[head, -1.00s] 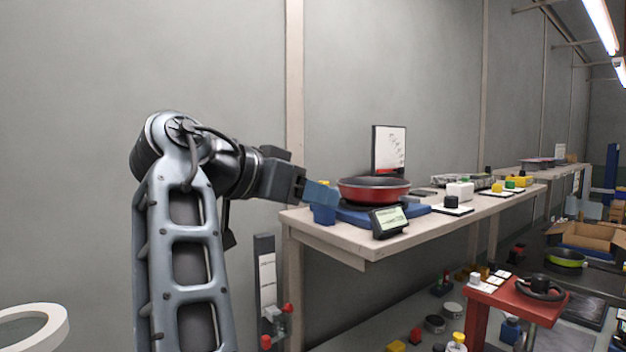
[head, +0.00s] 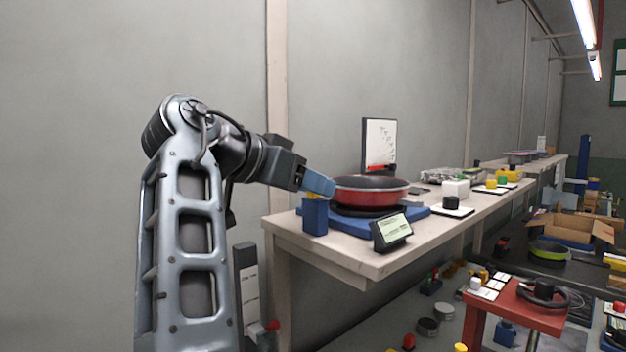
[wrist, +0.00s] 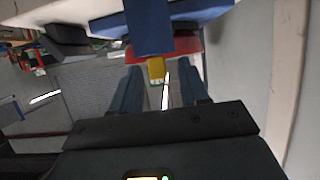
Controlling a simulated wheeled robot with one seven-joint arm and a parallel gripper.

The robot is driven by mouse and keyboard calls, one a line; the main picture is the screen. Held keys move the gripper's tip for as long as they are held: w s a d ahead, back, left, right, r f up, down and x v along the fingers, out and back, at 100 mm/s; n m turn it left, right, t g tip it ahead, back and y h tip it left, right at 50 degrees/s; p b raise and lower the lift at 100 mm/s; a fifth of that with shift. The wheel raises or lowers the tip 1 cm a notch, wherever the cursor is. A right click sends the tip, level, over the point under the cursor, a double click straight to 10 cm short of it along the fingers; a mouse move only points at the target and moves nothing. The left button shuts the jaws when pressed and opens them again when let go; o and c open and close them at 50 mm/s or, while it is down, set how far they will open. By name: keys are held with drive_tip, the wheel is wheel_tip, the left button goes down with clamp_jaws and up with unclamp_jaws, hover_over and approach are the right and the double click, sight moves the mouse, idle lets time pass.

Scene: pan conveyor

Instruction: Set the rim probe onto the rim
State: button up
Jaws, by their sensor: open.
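A red pan (head: 370,192) with a dark inside sits on a blue base (head: 345,222) on the workbench. A blue block (head: 315,217) stands at the base's left end; it also shows in the wrist view (wrist: 150,28). My gripper (head: 320,184) is just above this block, at the pan's left side. In the wrist view my gripper (wrist: 162,88) is open, its two fingers apart. A small yellow piece (wrist: 156,68) with a pale end shows between them, at the block's end; it may be the rim probe. I cannot tell whether the fingers touch it. The pan's red side (wrist: 185,45) shows behind.
A small tilted display (head: 391,232) stands at the bench's (head: 340,252) front edge. A white box (head: 456,189) and other small items lie farther right. A framed board (head: 379,145) stands behind the pan. A red stand (head: 520,305) is at lower right.

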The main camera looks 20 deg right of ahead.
drive_tip(key=shift+w+d+f, duration=0.15)
drive_tip(key=shift+d+f, duration=0.05)
drive_tip(key=shift+d, duration=0.2)
clamp_jaws()
idle(0.4)
